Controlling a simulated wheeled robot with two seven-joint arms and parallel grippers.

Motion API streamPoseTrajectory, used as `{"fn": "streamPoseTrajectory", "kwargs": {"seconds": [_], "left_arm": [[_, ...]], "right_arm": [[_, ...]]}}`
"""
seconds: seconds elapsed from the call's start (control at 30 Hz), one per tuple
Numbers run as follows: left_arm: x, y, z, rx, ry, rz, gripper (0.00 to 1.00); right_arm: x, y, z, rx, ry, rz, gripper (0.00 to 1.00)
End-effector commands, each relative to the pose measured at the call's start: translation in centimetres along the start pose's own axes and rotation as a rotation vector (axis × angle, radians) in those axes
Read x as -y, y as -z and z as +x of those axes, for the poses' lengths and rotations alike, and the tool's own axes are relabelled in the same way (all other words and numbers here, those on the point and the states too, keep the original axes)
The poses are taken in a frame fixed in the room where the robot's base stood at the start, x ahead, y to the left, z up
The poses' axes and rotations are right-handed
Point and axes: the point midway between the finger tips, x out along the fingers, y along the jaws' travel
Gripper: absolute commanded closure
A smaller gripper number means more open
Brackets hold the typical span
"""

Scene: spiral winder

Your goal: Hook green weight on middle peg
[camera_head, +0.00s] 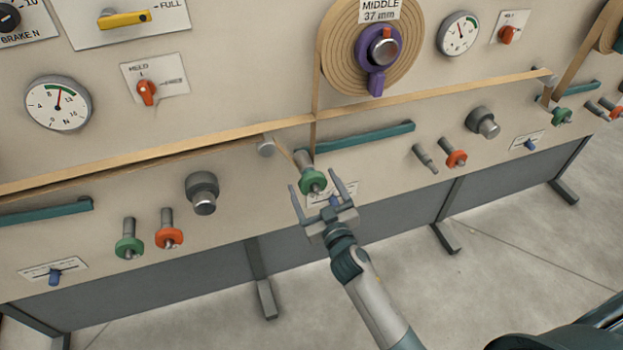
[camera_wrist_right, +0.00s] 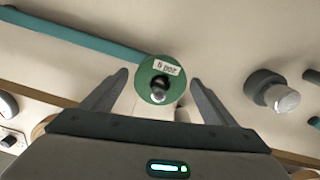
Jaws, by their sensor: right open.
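The green weight (camera_head: 312,182) is a green disc at the end of a grey peg (camera_head: 303,160) on the panel, below the reel labelled MIDDLE. In the right wrist view the green weight (camera_wrist_right: 161,80) faces the camera, with a small white label and a dark knob at its centre. My right gripper (camera_head: 323,192) is open, its fingers on either side of the weight in the picture. In the right wrist view the open fingers (camera_wrist_right: 158,92) flank the weight with gaps on both sides. I cannot tell the exact depth between them. My left gripper is not in view.
Other green weights (camera_head: 129,246) (camera_head: 562,116) and orange weights (camera_head: 168,237) (camera_head: 456,159) hang on pegs to the left and right. A tan strip (camera_head: 180,147) crosses the panel above. A teal bar (camera_head: 365,138) and grey knob (camera_head: 483,122) stick out nearby. The floor in front is clear.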

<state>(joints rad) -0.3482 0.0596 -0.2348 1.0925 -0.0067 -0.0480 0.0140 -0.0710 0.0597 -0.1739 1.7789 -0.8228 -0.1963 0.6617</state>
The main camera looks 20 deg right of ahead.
Motion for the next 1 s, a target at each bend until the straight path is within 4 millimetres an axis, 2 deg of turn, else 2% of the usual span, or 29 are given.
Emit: {"fn": "streamPoseTrajectory", "kwargs": {"seconds": [0.2,0.57,0.6,0.8,0.83,1.0], "left_arm": [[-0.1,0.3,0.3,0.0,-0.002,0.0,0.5],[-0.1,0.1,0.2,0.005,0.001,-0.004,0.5],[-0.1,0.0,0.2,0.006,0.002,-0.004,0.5],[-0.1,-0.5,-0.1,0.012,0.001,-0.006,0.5],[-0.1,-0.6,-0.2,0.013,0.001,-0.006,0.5],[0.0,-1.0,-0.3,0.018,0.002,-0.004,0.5]], "right_arm": [[0.0,0.0,1.8,0.0,0.0,0.0,0.2],[0.0,0.0,2.1,0.0,0.0,0.001,0.2],[0.0,0.0,2.1,0.0,0.0,0.001,0.25],[0.0,0.0,2.1,0.0,0.0,0.001,0.7],[0.0,0.0,2.1,0.0,0.0,0.001,0.44],[0.0,0.0,2.1,0.0,0.0,0.001,0.85]]}}
